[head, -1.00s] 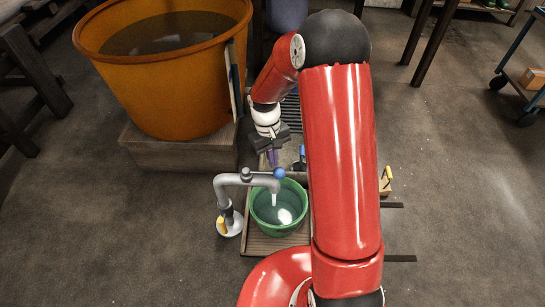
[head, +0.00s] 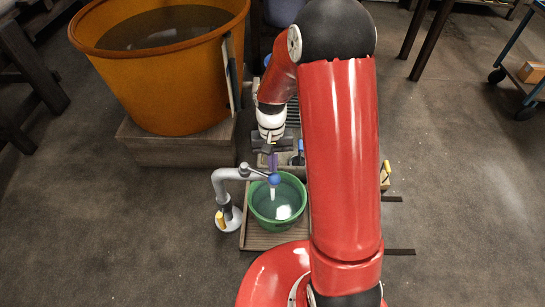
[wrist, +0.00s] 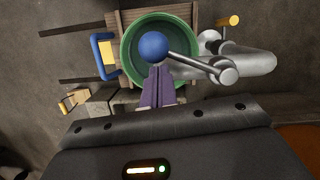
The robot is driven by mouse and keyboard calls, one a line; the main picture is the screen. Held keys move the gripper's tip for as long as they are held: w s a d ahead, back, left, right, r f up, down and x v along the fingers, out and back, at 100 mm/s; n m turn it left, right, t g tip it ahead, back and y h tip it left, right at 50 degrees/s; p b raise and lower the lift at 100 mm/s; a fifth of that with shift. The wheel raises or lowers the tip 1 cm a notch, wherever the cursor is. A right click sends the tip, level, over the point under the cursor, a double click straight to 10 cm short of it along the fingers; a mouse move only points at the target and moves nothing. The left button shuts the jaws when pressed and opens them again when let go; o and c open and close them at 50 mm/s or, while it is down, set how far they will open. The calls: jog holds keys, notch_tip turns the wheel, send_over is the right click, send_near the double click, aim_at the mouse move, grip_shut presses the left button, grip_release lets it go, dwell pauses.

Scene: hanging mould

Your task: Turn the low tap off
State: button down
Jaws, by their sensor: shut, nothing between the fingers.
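The low tap (head: 226,175) is a grey bent pipe with its spout over a green bucket (head: 252,203). A thin lever on it ends in a blue ball knob (head: 275,179), which also shows in the wrist view (wrist: 153,46). A short pale strand hangs below the spout; I cannot tell whether it is running water. The bucket holds water. My gripper (head: 273,164) is shut and empty, pointing down just behind the knob. In the wrist view its purple fingertips (wrist: 158,72) are close to the knob; I cannot tell whether they touch.
A large orange tub (head: 185,85) of water stands on a wooden block (head: 170,148) at the left. A yellow handle (head: 220,220) is at the tap's base. The bucket stands on a wooden platform (head: 262,241). A blue-handled thing (wrist: 103,57) is beside the bucket.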

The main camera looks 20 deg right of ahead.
aim_at(266, 176)
jog(key=m, duration=0.1)
jog(key=s+a+m, duration=0.1)
jog(key=s+m, duration=0.1)
jog(key=shift+s+a+m+y, duration=0.2)
jog(key=shift+a+m+y, duration=0.05)
jog(key=shift+m+y, duration=0.15)
jog(key=m, duration=0.1)
jog(key=s+a+m, duration=0.1)
jog(key=shift+s+a+m+t+y, duration=0.2)
jog(key=shift+a+m+t+y, duration=0.1)
jog(key=shift+m, duration=0.1)
jog(key=shift+s+a+m+t+y+p, duration=0.15)
jog(key=shift+s+a+m+p, duration=0.1)
jog(key=shift+a+m, duration=0.55)
jog(key=shift+s+a+m+t+y+p, duration=0.1)
jog(key=shift+s+a+m+t+p, duration=0.15)
jog(key=shift+a+m, duration=0.6)
jog(key=shift+s+a+m+t+y+p, duration=0.15)
jog(key=shift+s+a+m, duration=0.1)
jog(key=shift+a+m, duration=0.55)
